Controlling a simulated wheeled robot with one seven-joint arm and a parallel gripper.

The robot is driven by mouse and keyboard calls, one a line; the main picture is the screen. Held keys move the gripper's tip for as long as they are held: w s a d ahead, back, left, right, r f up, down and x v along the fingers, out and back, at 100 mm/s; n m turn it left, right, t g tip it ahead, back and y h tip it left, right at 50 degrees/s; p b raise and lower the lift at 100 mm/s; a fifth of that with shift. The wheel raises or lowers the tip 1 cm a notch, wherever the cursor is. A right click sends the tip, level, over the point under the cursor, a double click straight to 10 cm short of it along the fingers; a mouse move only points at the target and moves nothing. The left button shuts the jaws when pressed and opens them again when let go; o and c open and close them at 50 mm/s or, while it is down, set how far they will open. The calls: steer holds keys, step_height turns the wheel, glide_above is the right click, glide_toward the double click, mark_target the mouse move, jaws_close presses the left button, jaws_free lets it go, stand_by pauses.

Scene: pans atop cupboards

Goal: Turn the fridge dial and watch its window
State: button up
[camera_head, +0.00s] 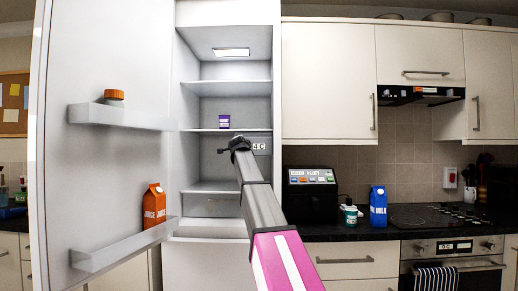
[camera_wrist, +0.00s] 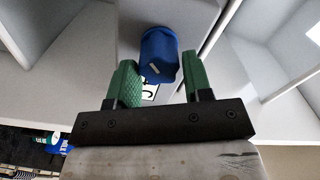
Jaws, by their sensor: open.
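The fridge stands open with its lit interior and shelves. The small window (camera_head: 259,146) inside it reads 4 C; in the wrist view a bit of white label with a dark letter (camera_wrist: 149,91) shows, mostly hidden. A blue rounded knob (camera_wrist: 158,52), which looks like the dial, has a pale mark on it. My gripper (camera_wrist: 158,70) is open, with a green finger on either side of the blue knob; I cannot tell whether they touch it. In the head view my gripper (camera_head: 236,146) is just left of the window, and the dial is hidden there.
The open fridge door (camera_head: 105,165) fills the left, with an orange juice carton (camera_head: 154,206) and an orange-capped jar (camera_head: 114,97) on its racks. A purple tub (camera_head: 224,121) sits on a shelf above my gripper. A blue milk carton (camera_head: 378,206) stands on the right counter.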

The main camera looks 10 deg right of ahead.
steer(key=v, duration=0.3)
steer(key=shift+s, duration=0.3)
steer(key=o, duration=0.3)
steer(key=shift+s+a, duration=0.1)
steer(key=v, duration=0.5)
steer(key=shift+s+a, duration=0.15)
steer(key=shift+s, duration=0.2)
stand_by(0.5)
